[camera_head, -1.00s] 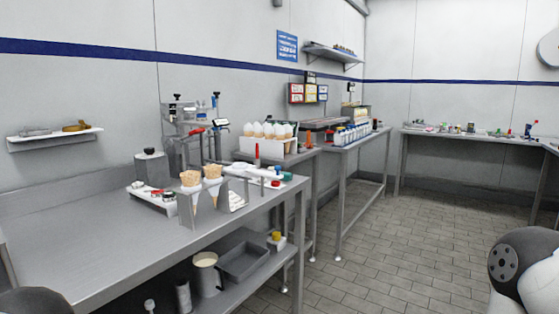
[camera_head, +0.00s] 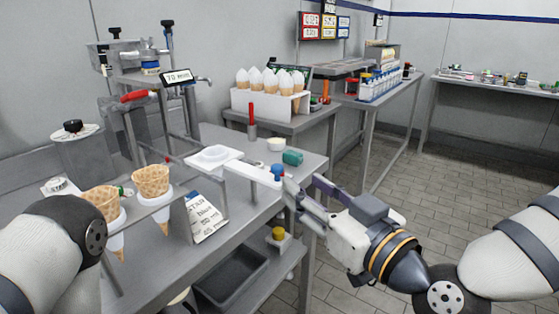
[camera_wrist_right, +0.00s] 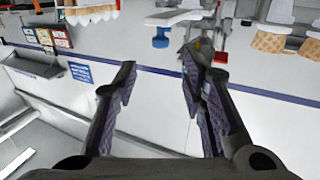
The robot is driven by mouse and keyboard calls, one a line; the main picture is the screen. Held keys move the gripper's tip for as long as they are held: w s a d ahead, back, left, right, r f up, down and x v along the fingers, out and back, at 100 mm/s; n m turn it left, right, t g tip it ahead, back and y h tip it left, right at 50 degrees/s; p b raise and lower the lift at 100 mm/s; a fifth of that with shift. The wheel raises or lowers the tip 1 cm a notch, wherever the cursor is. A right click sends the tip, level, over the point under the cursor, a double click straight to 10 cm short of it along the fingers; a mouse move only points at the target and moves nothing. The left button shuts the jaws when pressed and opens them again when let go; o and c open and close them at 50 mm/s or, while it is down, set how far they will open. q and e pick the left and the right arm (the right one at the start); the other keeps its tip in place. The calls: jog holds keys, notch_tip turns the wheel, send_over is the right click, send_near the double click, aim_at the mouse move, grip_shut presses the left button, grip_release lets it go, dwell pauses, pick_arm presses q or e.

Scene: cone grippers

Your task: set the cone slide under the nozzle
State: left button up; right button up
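My right gripper (camera_head: 288,190) is at the knob end. In the right wrist view, its fingers (camera_wrist_right: 158,66) are apart and empty, with the blue knob (camera_wrist_right: 161,43) just beyond their tips. My left gripper is out of view; only its arm shows at lower left.
Two waffle cones (camera_head: 151,181) stand in a holder at left. A printed packet (camera_head: 205,217) leans beside them. A red-handled tool (camera_head: 251,118), a small white cup (camera_head: 276,144) and a green block (camera_head: 292,158) stand behind the slide. A white rack (camera_head: 268,101) holds several cones.

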aim_at(280, 172)
jog(key=x, duration=0.6)
jog(key=b+x, duration=0.1)
jog(key=x, duration=0.2)
jog(key=shift+a+f, duration=0.15)
jog(key=shift+f, duration=0.15)
jog(key=shift+w+a+r, duration=0.1)
jog(key=shift+w+a, duration=0.05)
jog(key=shift+w, duration=0.15)
jog(key=shift+c, duration=0.3)
grip_shut()
